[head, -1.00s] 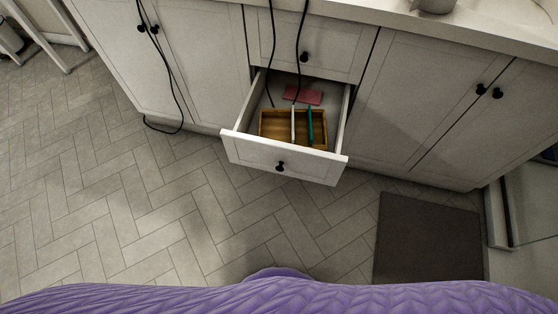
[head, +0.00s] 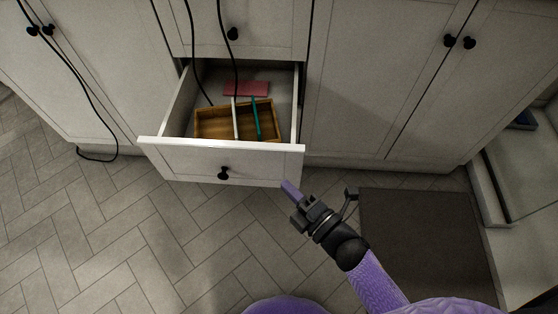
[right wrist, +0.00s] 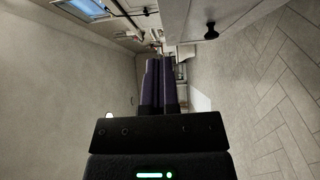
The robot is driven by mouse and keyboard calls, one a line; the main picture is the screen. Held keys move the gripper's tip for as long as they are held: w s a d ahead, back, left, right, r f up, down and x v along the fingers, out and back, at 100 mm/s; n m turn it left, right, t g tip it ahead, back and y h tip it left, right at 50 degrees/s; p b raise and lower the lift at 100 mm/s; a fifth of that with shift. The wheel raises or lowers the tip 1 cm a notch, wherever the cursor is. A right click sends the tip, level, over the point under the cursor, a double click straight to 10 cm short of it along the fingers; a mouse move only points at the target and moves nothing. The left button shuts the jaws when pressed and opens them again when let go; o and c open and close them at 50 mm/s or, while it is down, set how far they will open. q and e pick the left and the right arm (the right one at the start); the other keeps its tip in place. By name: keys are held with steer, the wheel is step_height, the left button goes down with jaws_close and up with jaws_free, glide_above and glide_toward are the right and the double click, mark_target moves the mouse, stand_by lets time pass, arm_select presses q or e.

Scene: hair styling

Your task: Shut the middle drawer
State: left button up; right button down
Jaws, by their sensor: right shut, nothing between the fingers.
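The middle drawer (head: 215,160) is pulled well out of the white cabinet, with a black round knob (head: 223,173) on its front. Inside it are a wooden divided box (head: 210,122) and a pink flat item (head: 246,88). My right gripper (head: 288,187) is shut and empty, just in front of the drawer front's right end and a little below its top edge. I cannot tell whether it touches the drawer. The right wrist view shows its two purple fingers (right wrist: 158,85) together, with a black knob (right wrist: 211,31) at the upper right. My left gripper is not in view.
Black cords (head: 236,65) hang down into the drawer, and another cord (head: 85,90) reaches the floor at the left. A closed drawer with a knob (head: 233,34) is above. Cabinet doors (head: 385,80) stand at the right. A dark mat (head: 425,240) lies on the tiled floor.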

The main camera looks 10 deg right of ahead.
mark_target(268, 150)
steer(key=w, duration=0.2)
steer(key=w+b, duration=0.1)
steer(key=w, duration=0.1)
steer(key=w+b, duration=0.1)
steer(key=w, duration=0.2)
steer(key=shift+a+f, duration=0.2)
steer(key=shift+a, duration=0.2)
steer(key=shift+w+d+r, duration=0.1)
steer(key=shift+w, duration=0.15)
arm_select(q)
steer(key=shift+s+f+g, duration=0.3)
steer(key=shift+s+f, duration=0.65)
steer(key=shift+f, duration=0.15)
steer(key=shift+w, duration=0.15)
